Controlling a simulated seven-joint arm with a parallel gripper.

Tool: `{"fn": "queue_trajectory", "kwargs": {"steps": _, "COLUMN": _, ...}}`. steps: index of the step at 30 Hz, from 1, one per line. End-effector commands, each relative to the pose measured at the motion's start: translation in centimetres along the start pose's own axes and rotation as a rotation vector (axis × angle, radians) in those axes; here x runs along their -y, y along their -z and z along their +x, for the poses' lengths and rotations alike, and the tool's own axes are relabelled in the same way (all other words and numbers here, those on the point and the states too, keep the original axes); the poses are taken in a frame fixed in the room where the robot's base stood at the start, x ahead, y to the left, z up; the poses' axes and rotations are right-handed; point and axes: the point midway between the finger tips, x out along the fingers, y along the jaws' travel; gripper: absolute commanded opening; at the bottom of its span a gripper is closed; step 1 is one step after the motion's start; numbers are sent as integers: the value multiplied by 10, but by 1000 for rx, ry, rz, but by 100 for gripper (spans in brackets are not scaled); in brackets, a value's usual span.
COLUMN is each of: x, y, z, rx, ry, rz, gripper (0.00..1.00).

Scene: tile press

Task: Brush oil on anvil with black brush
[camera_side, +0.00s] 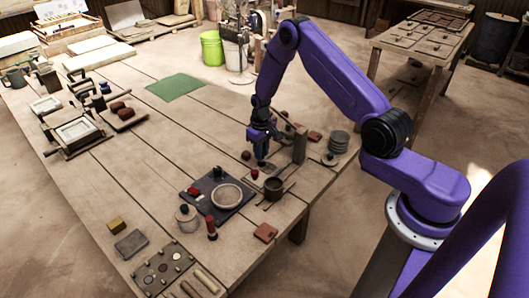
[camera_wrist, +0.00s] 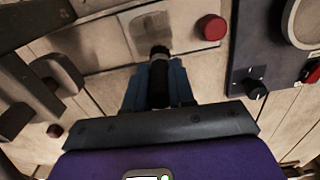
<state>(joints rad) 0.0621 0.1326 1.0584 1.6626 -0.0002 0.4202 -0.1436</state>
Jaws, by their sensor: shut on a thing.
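My gripper (camera_wrist: 158,88) is shut on the black brush (camera_wrist: 159,70), whose dark handle stands between the blue fingers. In the side view, my gripper (camera_side: 262,149) points down at the far right part of the table, with the dark brush end (camera_side: 262,163) below it. In the wrist view the brush tip is over the near edge of a grey square plate (camera_wrist: 147,24), which looks like the anvil, set in a pale base (camera_wrist: 100,43). The plate has a patch of a different shade. I cannot tell whether the tip touches it.
A red knob (camera_wrist: 211,27) stands just right of the plate. A dark board (camera_side: 237,202) with a round pale dish (camera_side: 227,196) and a dark pot (camera_side: 272,189) are close by. An upright post (camera_side: 300,146) stands right of my gripper. The green mat (camera_side: 176,87) lies clear.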

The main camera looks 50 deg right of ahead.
Motion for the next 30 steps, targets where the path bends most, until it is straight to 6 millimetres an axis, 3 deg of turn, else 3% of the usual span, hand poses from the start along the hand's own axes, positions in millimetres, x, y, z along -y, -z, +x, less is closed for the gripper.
{"fn": "queue_trajectory", "kwargs": {"steps": 19, "x": -4, "y": -61, "z": 0, "rx": 3, "ry": 1, "rz": 2, "gripper": 0}}
{"fn": "queue_trajectory", "kwargs": {"steps": 23, "x": -4, "y": -58, "z": -23, "rx": -6, "ry": -1, "rz": 1, "gripper": 0}}
{"fn": "queue_trajectory", "kwargs": {"steps": 30, "x": -4, "y": -59, "z": -42, "rx": -3, "ry": 0, "rz": 1, "gripper": 0}}
